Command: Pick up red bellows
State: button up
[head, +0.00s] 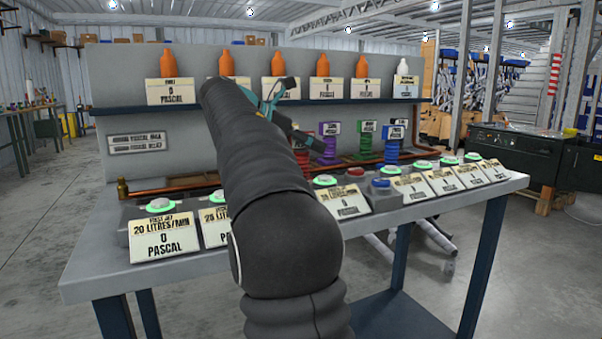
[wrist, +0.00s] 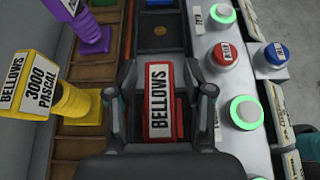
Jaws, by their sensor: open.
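The red bellows (wrist: 158,102) stands between the two fingers of my gripper (wrist: 164,94) in the wrist view. Its red label holder reads "BELLOWS" and faces the camera. My gripper is open, with a finger on each side and visible gaps, so the fingers do not appear closed on it. The lower part of the bellows is hidden by the label holder and my gripper. In the head view the red bellows (head: 302,158) is partly covered by my gripper (head: 318,140).
A yellow bellows (wrist: 75,103) stands close left of my gripper, with a purple bellows (wrist: 92,38) beyond. Green (head: 366,142) and blue (head: 392,150) bellows stand farther right. A button console (wrist: 225,75) with red and blue buttons lies close along the right side.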

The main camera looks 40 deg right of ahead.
grip_shut()
jog(key=shift+r, duration=0.1)
dwell(0.3)
